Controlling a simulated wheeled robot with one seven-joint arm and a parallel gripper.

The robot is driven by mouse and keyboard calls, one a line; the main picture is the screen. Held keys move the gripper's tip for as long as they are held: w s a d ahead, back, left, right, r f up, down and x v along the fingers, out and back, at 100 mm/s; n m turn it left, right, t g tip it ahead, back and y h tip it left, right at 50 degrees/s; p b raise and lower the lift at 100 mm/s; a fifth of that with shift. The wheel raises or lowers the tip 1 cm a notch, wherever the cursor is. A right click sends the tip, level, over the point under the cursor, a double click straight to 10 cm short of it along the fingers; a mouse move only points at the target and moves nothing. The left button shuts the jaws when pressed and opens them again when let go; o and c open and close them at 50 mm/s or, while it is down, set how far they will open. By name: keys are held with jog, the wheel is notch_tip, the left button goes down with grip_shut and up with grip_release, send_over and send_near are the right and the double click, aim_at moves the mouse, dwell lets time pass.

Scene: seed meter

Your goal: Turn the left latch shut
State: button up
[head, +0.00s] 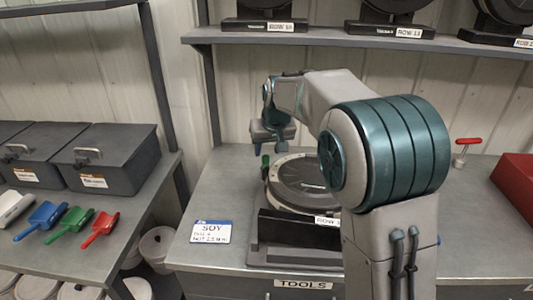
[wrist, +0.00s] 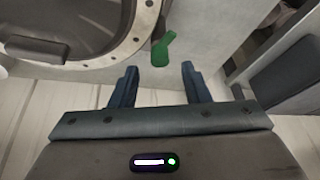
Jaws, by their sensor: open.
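The seed meter (head: 300,183) sits on the grey bench, a round dark disc housing on a black stand. The left latch is a small green lever (head: 265,162) at the left of its rim. In the wrist view the green latch (wrist: 161,50) stands just beyond the fingertips, beside the housing's light rim (wrist: 140,25). My gripper (wrist: 158,72) is open and empty, its two fingers apart with the latch ahead of the gap. In the head view my gripper (head: 270,143) is above the latch. My arm hides the meter's right side.
A card marked SOY (head: 210,232) lies on the bench left of the stand. A red-handled tool (head: 467,147) and a red bin (head: 517,185) are at right. A shelf (head: 360,41) with more meters hangs above. Scoops (head: 72,220) and dark boxes (head: 108,157) are on the left table.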

aim_at(266, 156)
jog(key=shift+x, duration=1.65)
grip_shut()
